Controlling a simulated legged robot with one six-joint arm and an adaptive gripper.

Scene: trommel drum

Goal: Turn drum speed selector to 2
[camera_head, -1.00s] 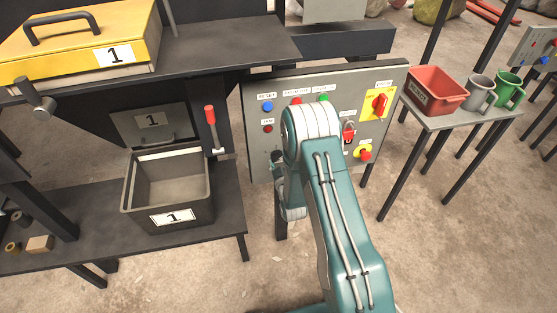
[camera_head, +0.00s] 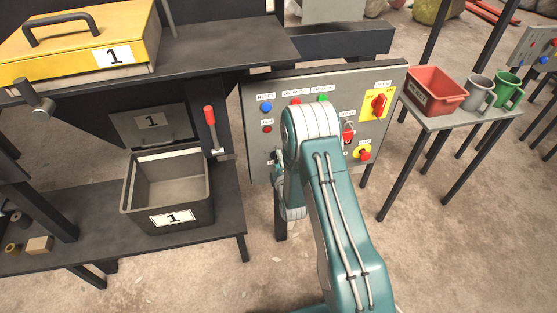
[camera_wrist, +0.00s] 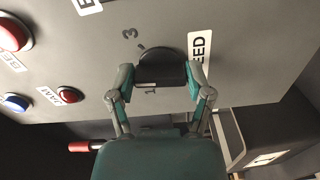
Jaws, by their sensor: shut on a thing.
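The drum speed selector is a black round knob (camera_wrist: 162,66) on the grey control panel, beside a white label ending in "EED" (camera_wrist: 199,48). A "3" and a "1" are printed around it in the wrist view; the 2 mark is not clearly visible, and I cannot tell which number the knob points to. My gripper (camera_wrist: 160,76) is shut on the knob, one finger on each side of it. In the head view my gripper (camera_head: 277,160) is at the panel's lower left, and my arm hides most of the knob.
The control panel (camera_head: 340,85) also carries a blue reset button (camera_head: 266,107), a red lamp (camera_head: 267,129), a yellow-backed red switch (camera_head: 378,103) and a red stop button (camera_head: 365,154). An open grey bin (camera_head: 190,208) stands to the left, near a red-handled lever (camera_head: 210,116).

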